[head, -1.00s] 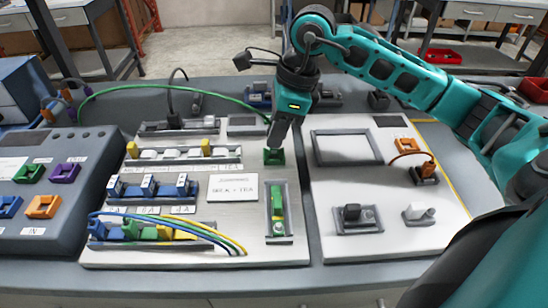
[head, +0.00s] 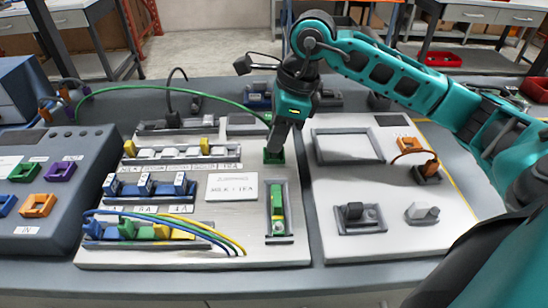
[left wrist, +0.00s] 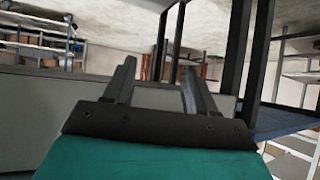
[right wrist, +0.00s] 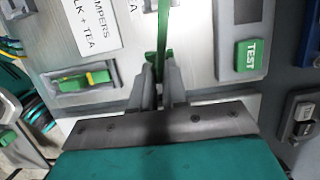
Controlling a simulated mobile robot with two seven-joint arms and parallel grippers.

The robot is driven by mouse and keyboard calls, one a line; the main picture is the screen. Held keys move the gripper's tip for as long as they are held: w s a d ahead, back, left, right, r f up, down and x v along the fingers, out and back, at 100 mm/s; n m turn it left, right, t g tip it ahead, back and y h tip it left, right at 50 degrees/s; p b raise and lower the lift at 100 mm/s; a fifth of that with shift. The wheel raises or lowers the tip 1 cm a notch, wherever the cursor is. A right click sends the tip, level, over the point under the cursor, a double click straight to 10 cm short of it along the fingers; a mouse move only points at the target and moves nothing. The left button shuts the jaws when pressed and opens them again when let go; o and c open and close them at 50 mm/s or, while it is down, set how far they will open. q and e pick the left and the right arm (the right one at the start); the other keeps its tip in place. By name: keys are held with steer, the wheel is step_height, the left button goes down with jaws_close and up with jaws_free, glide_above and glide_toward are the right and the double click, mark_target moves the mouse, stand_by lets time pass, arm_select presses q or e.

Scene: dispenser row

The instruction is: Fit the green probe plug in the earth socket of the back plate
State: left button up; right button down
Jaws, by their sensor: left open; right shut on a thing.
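My right gripper (head: 273,146) points down at the back plate (head: 140,255), shut on the green probe plug (right wrist: 151,56), which is mostly hidden between the fingers. The green cable (head: 170,88) runs from the plug to the left; it also shows in the right wrist view (right wrist: 163,25). A green socket (head: 274,158) on the plate lies directly at the fingertips. I cannot tell how far the plug sits in it. My left gripper (left wrist: 157,68) is open and empty in its wrist view, away from the plate.
A green-yellow part (head: 277,205) lies in a grey slot in front of the right gripper. A label card (head: 232,187) and terminal rows are to its left. A green TEST button (right wrist: 250,56) is close by. A second panel (head: 350,245) stands on the right, a dark tester (head: 75,180) on the left.

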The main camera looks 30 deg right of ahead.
steer(key=shift+f, duration=0.3)
stand_by(0.4)
steer(key=c, duration=1.1)
jaws_free()
steer(key=shift+o, duration=0.4)
steer(key=shift+o, duration=0.8)
steer(key=shift+r, duration=0.1)
step_height(320, 180, up, 7)
steer(key=p, duration=0.4)
